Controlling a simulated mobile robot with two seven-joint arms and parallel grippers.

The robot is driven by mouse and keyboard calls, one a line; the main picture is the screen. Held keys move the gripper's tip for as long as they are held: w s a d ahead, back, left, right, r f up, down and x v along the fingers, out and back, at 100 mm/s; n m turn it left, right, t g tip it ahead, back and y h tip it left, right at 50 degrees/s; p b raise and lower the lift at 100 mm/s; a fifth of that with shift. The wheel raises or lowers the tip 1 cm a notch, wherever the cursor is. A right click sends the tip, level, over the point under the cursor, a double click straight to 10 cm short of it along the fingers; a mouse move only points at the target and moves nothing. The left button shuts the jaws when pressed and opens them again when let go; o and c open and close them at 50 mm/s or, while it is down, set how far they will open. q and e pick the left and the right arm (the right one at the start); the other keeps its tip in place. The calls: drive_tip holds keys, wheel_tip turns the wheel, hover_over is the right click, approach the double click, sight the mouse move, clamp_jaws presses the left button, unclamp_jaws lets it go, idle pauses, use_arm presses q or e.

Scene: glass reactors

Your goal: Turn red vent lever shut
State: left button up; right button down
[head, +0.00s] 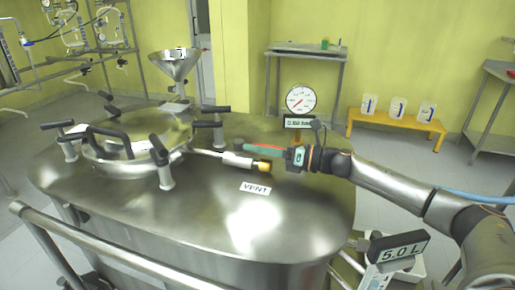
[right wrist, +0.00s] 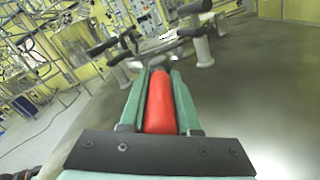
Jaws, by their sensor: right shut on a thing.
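The red vent lever (right wrist: 160,103) lies lengthwise between the green fingers of my right gripper (right wrist: 158,78) in the right wrist view. In the head view my right gripper (head: 254,146) reaches in from the right, low over the steel reactor lid (head: 310,215), and is shut on the lever. Its fingers hide most of the lever there. The lever's dark end (right wrist: 158,61) shows just past the fingertips. The VENT label (head: 255,188) lies on the lid in front of the gripper. My left gripper is not in view.
A round hatch (head: 135,140) with black-handled clamps and a funnel (head: 176,63) are to the left. The lid's front right is clear.

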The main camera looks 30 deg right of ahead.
drive_tip(key=shift+a+h, duration=0.1)
drive_tip(key=shift+h, duration=0.2)
idle(0.5)
drive_tip(key=shift+s+a+m+t+h, duration=0.2)
drive_tip(key=shift+s+m+t+h, duration=0.05)
drive_tip(key=shift+m+t+h, duration=0.4)
drive_tip(key=shift+a+m+t+h, duration=0.15)
drive_tip(key=shift+m+t+h, duration=0.1)
drive_tip(key=shift+m+h, duration=0.1)
drive_tip(key=m+h, duration=0.1)
drive_tip(key=t+h+p, duration=0.1)
drive_tip(key=shift+s+a+m+h, duration=0.25)
drive_tip(key=shift+a+m+h, duration=0.05)
drive_tip(key=shift+a+m, duration=0.1)
drive_tip(key=shift+p, duration=0.35)
drive_tip(key=shift+m+t+h, duration=0.3)
drive_tip(key=shift+h, duration=0.1)
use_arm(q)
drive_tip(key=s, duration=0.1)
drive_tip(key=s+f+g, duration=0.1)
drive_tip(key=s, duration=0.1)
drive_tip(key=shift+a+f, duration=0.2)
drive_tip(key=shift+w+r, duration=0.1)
